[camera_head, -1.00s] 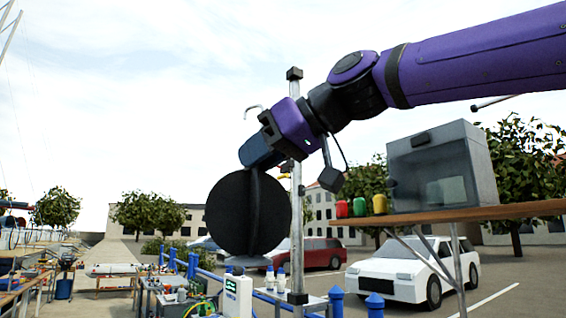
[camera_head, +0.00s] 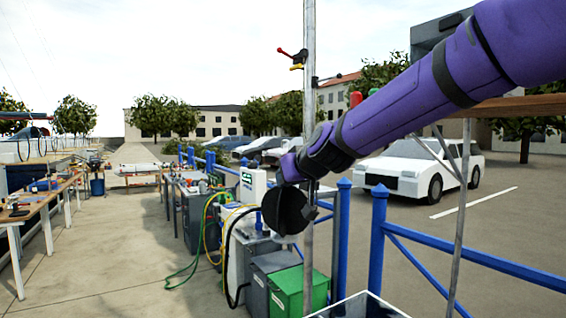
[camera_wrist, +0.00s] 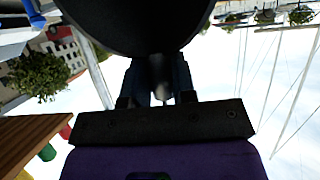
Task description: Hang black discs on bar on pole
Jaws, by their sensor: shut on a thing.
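My gripper (camera_wrist: 158,85) is shut on a black disc (camera_wrist: 135,25), which fills the top of the wrist view. In the head view the black disc (camera_head: 284,211) hangs below the wrist end of my purple arm, at an angle and partly in shadow. I cannot tell whether it is one disc or several. The grey pole (camera_head: 309,100) stands upright just beside and partly behind my arm. A small red, black and yellow fitting (camera_head: 295,58) sits on the pole, apart from the disc. The top of the pole and any bar there are out of view.
Blue fence posts (camera_head: 378,235) stand right of the pole. A green bin (camera_head: 298,290) and equipment with green and yellow hoses (camera_head: 212,215) are below. A wooden shelf (camera_head: 520,105) is at right. Workbenches (camera_head: 40,205) are at left; the paving between is open.

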